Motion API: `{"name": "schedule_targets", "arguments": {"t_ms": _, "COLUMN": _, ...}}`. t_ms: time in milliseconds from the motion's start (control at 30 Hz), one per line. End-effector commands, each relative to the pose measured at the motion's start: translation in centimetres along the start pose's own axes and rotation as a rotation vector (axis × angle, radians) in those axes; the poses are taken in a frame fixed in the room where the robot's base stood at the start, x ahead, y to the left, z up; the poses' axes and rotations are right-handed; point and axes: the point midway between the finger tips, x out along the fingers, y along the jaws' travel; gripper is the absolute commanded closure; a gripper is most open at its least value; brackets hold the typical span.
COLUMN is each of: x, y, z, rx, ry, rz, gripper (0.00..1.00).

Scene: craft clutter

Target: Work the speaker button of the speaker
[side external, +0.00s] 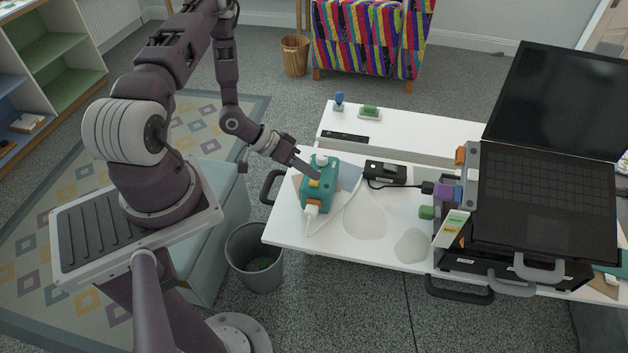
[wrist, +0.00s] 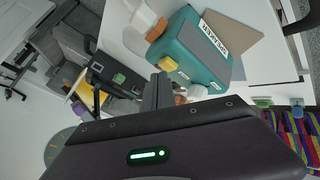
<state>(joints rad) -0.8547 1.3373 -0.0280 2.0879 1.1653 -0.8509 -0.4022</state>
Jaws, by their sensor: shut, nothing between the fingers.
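A teal box (side external: 322,190) with a yellow button (side external: 314,184) stands on the white table; it seems to be the speaker. An orange part and a white plug (side external: 311,211) sit at the box's front end.
A black box (side external: 385,173) with a cable lies right of the teal box. A laptop (side external: 545,190) on a dark case (side external: 500,268) fills the table's right end. A blue stamp (side external: 339,100) and green block (side external: 369,112) stand at the back.

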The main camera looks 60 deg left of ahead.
Motion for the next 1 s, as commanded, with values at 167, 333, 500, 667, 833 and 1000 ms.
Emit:
{"name": "schedule_targets", "arguments": {"t_ms": 167, "x": 0.04, "y": -0.02, "z": 0.02, "rx": 0.000, "ry": 0.000, "rz": 0.000, "gripper": 1.00}}
{"name": "schedule_targets", "arguments": {"t_ms": 333, "x": 0.06, "y": -0.03, "z": 0.04, "rx": 0.000, "ry": 0.000, "rz": 0.000, "gripper": 1.00}}
{"name": "schedule_targets", "arguments": {"t_ms": 500, "x": 0.19, "y": -0.13, "z": 0.13, "rx": 0.000, "ry": 0.000, "rz": 0.000, "gripper": 1.00}}
{"name": "schedule_targets", "arguments": {"t_ms": 667, "x": 0.33, "y": -0.23, "z": 0.23, "rx": -0.001, "ry": 0.000, "rz": 0.000, "gripper": 1.00}}
{"name": "schedule_targets", "arguments": {"t_ms": 833, "x": 0.47, "y": -0.33, "z": 0.33, "rx": -0.001, "ry": 0.000, "rz": 0.000, "gripper": 1.00}}
{"name": "schedule_targets", "arguments": {"t_ms": 1000, "x": 0.61, "y": -0.43, "z": 0.44, "rx": -0.001, "ry": 0.000, "rz": 0.000, "gripper": 1.00}}
